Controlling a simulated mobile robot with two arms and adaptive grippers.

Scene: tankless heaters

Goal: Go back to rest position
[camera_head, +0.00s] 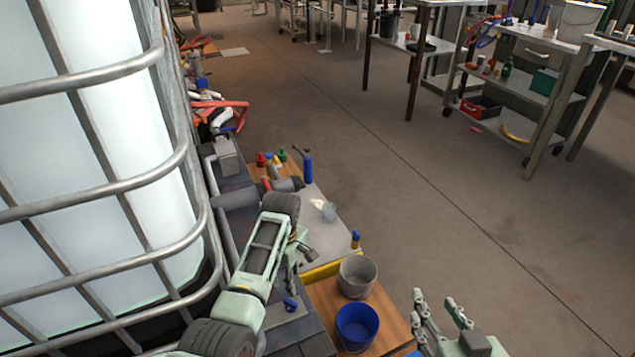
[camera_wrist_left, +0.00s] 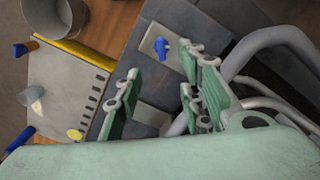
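My pale green left arm (camera_head: 262,250) reaches from the bottom over the workbench in the head view. Its gripper is mostly hidden there; a small part shows beside the arm. In the left wrist view the left gripper (camera_wrist_left: 160,92) has its fingers spread with nothing between them. A blue valve handle (camera_wrist_left: 163,47) on a grey plate lies beyond the fingers; it also shows in the head view (camera_head: 290,304). My right gripper (camera_head: 438,308) is at the bottom of the head view, fingers apart and empty, over the floor right of the blue bucket (camera_head: 357,327).
A caged white tank (camera_head: 120,150) stands close on the left. The bench holds a grey bucket (camera_head: 357,277), a blue spray bottle (camera_head: 308,168) and several small bottles. Wheeled shelves (camera_head: 525,90) stand at the back right. The floor (camera_head: 480,220) between is clear.

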